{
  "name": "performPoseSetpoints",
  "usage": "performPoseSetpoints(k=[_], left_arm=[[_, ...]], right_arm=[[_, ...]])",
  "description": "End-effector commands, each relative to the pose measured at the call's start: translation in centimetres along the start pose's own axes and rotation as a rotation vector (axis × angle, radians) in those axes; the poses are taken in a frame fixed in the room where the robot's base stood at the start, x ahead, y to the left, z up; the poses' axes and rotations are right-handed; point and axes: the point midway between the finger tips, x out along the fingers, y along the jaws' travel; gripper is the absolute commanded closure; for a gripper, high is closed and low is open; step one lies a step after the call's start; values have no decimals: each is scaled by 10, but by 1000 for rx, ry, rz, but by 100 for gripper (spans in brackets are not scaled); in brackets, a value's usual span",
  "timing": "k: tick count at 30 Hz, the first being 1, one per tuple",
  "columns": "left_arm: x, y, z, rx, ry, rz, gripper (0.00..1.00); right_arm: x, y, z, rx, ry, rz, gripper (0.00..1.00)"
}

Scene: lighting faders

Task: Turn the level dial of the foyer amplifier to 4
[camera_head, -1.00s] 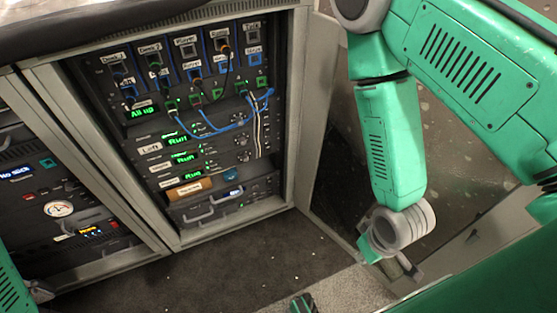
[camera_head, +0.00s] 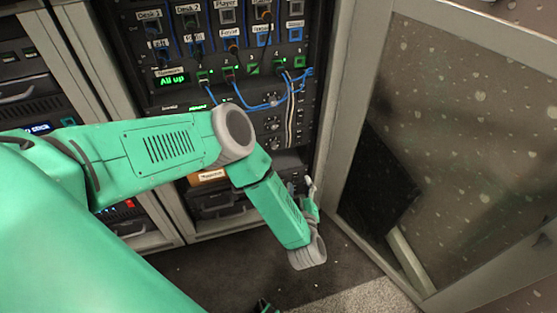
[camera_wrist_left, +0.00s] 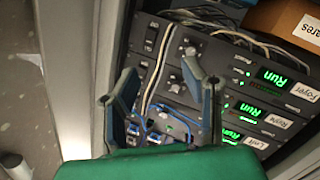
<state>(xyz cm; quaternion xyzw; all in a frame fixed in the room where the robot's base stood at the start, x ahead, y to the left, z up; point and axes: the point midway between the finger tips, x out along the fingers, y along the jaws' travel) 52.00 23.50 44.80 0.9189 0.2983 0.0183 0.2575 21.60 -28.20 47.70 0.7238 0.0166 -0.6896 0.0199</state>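The foyer amplifier (camera_wrist_left: 300,90) shows upside down in the left wrist view, with a green "Run" display and a "Foyer" label. In the head view the left gripper (camera_head: 311,188) is low at the rack's right side, and my arm hides the amplifiers' labels and displays.
Blue patch cables (camera_head: 262,104) and white cables (camera_wrist_left: 152,72) hang near the knobs. A cardboard box (camera_wrist_left: 285,20) is close by. An open glass door (camera_head: 460,140) stands on the right.

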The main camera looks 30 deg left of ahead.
Motion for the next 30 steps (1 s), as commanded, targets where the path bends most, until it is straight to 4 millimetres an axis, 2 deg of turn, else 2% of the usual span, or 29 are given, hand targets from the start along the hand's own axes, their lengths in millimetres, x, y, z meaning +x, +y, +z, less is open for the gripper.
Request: performPoseSetpoints(k=[1,6,11,24,30], left_arm=[[8,-16,-1,-11,75,-47,62],[20,-36,-15,-23,204,-120,62],[39,-39,-19,-25,213,-124,62],[124,-49,-37,-25,210,-120,62],[145,-50,-42,-24,206,-119,62]], right_arm=[[8,0,0,0,1,0,100],[15,0,0,0,2,0,100],[29,0,1,0,2,0,100],[60,0,3,0,1,0,100],[68,0,3,0,1,0,100]])
